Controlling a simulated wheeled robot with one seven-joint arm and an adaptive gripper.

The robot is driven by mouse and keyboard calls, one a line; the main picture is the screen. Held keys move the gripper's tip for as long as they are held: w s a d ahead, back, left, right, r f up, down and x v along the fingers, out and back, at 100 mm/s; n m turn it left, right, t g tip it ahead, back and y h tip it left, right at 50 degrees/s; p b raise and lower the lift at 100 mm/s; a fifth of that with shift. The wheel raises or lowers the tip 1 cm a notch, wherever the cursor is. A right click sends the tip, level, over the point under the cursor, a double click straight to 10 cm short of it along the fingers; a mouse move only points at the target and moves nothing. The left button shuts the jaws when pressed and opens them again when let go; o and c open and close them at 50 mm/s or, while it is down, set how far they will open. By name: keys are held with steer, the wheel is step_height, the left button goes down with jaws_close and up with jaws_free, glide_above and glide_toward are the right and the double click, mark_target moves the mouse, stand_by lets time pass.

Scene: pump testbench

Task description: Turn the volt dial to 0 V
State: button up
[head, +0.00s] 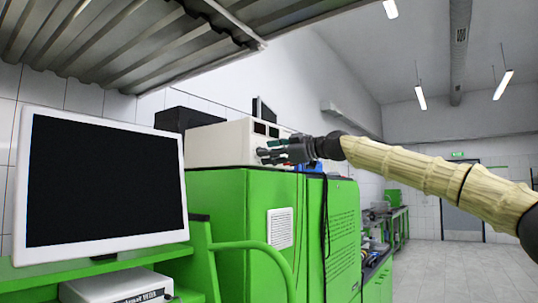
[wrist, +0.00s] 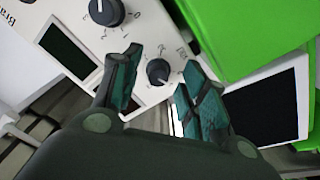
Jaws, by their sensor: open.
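In the wrist view a black dial (wrist: 158,72) with a white pointer sits on the white panel of a power supply. Markings surround it, too small to read. A second, larger black dial (wrist: 107,11) is at the top left of the panel. Which of them is the volt dial I cannot tell. My gripper (wrist: 154,86) is open, with a teal finger on either side of the smaller dial; whether they touch it I cannot tell. In the head view the power supply (head: 217,144) stands on a green cabinet, and my gripper (head: 266,156) is at its front; the dials are hidden there.
A monitor (head: 105,180) stands at the left, beside the green cabinet (head: 228,215). A green curved rail (head: 245,246) runs in front of the cabinet. A metal hood (head: 120,40) hangs above. Open floor (head: 460,265) lies to the right.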

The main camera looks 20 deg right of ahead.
steer(key=v, duration=1.1)
steer(key=shift+w+a+r+m+p, duration=0.1)
steer(key=shift+w+a+m+p, duration=1.3)
steer(key=shift+p, duration=2.2)
steer(key=shift+w+a+m+p, duration=1.1)
steer(key=shift+w+p, duration=0.65)
steer(key=shift+p, duration=1.85)
steer(key=shift+w+a+r+m+p, duration=0.1)
steer(key=shift+w+a+m+p, duration=1.3)
steer(key=shift+p, duration=2.2)
steer(key=shift+w+d, duration=0.1)
steer(key=shift+d, duration=0.05)
jaws_close()
